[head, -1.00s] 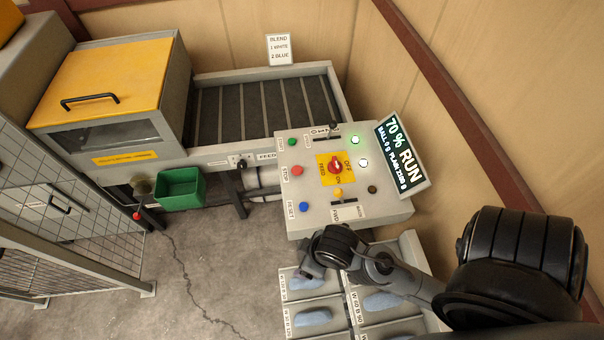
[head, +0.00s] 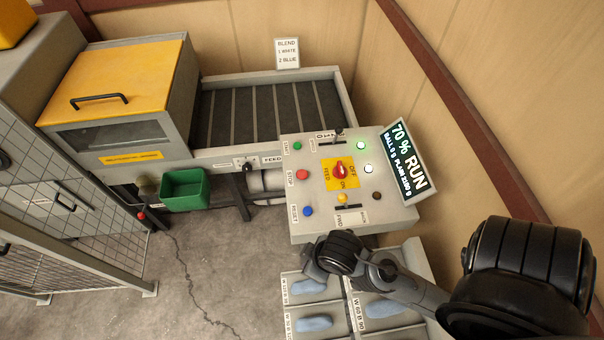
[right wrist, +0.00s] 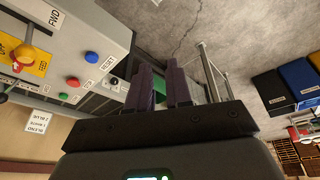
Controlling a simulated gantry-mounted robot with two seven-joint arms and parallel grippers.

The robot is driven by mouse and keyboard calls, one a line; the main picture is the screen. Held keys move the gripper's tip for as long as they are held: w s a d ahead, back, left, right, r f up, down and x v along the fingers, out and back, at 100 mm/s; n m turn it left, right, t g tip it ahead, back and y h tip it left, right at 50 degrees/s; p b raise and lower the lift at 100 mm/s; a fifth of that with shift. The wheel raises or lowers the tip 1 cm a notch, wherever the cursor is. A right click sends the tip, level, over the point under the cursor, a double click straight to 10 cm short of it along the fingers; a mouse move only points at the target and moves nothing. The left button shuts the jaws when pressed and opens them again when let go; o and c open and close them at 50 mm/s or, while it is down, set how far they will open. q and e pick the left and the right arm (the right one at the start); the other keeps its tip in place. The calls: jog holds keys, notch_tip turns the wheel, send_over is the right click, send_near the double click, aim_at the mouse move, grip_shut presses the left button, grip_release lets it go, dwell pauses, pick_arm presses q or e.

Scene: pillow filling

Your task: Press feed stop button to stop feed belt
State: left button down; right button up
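The grey control panel (head: 370,208) carries a red STOP button (head: 302,175) on its left side, between a green button (head: 297,146) and a blue RESET button (head: 308,211). In the right wrist view the red button (right wrist: 73,81) is left of my right gripper (right wrist: 161,68). The gripper's two dark fingers are apart with nothing between them, and they do not touch the button. In the head view my right wrist is just below the panel's front edge, with the fingertips mostly hidden. My left gripper is in neither view. The feed belt (head: 245,113) lies behind the panel.
A display (head: 403,160) at the panel's right reads 70 % RUN. A red rotary switch (head: 340,170) sits mid-panel on a yellow plate. Trays with blue pieces (head: 314,323) lie below the panel. A green bin (head: 185,195) hangs to the left. The floor (head: 190,265) between is open.

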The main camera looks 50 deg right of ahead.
grip_shut()
dwell(1.1)
